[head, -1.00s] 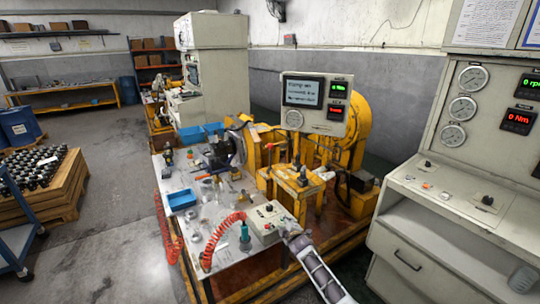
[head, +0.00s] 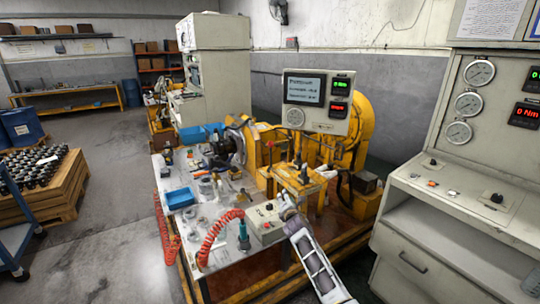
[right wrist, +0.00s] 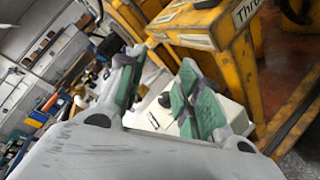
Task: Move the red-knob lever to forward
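Small upright levers (head: 304,174) stand on the yellow lever stand (head: 290,181) in the middle of the head view. My right gripper (head: 286,204) is in front of the stand, beside and above the small white control box (head: 263,223). In the right wrist view its green-padded fingers (right wrist: 158,82) are apart with nothing held between them. The control box (right wrist: 150,116) shows behind the fingers there. My left gripper is not in view.
A display panel (head: 318,103) hangs above the stand. A grey bench (head: 215,247) carries blue bins (head: 179,198), tools and a red coiled hose (head: 212,238). A gauge console (head: 455,195) stands at right. A wooden crate of parts (head: 45,190) stands left; the floor between is clear.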

